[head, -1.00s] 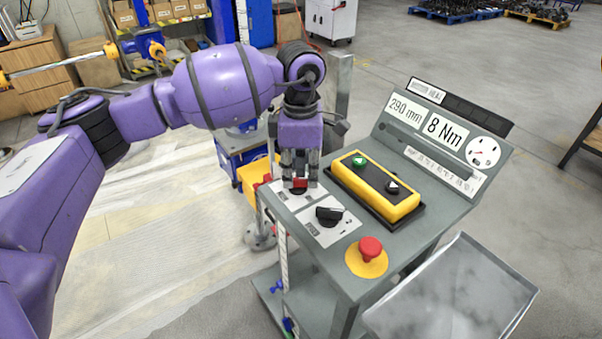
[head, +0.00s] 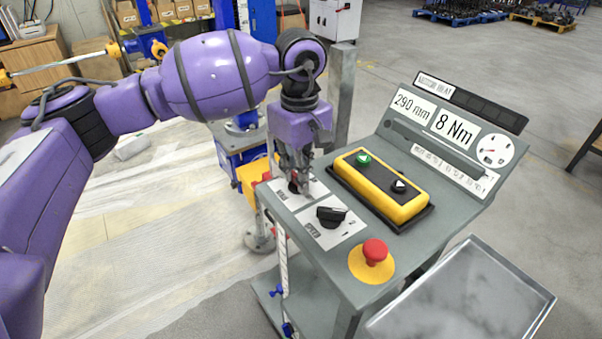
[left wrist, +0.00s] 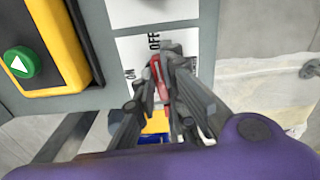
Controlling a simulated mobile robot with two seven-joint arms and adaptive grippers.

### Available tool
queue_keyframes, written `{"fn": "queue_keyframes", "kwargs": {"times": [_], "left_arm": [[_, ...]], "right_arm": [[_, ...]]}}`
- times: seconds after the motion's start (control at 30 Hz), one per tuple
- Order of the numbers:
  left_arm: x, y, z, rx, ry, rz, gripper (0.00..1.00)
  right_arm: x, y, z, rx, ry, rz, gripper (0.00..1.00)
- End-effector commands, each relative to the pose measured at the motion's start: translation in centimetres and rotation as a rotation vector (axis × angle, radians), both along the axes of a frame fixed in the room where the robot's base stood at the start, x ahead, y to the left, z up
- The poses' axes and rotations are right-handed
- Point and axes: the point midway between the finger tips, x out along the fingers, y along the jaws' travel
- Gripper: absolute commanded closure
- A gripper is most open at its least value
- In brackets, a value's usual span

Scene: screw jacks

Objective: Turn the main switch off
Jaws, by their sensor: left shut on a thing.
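The main switch has a red handle (left wrist: 157,72) on a white plate marked ON and OFF (left wrist: 136,50) in the left wrist view. The handle's upper end lies close to the OFF lettering; ON is to its left. In the head view the fingers hide most of the handle, with only a little red (head: 293,187) showing. My right gripper is not in view.
Beside the switch on the grey console (head: 300,235) are a black selector knob (head: 331,215), a yellow button box (head: 372,190) and a red mushroom button (head: 375,252). A tilted display panel (head: 450,135) stands behind. A metal tray (head: 465,300) is at the right.

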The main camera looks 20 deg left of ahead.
Motion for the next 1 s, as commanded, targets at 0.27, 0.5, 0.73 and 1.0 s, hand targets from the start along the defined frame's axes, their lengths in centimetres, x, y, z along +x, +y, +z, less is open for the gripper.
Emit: {"fn": "queue_keyframes", "kwargs": {"times": [0.27, 0.5, 0.73, 1.0], "left_arm": [[-0.05, 0.0, -0.06, -0.001, 0.001, -0.091, 1.0], [-0.06, -0.01, 0.0, -0.001, 0.001, -0.112, 1.0], [-0.07, -0.02, 0.01, -0.001, 0.001, -0.113, 1.0], [-0.06, 0.0, 0.01, -0.001, 0.001, -0.111, 0.7]], "right_arm": [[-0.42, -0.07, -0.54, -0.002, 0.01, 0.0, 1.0], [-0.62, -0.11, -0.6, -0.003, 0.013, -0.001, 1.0], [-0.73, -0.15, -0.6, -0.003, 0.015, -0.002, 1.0], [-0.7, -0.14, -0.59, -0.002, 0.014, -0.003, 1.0]]}}
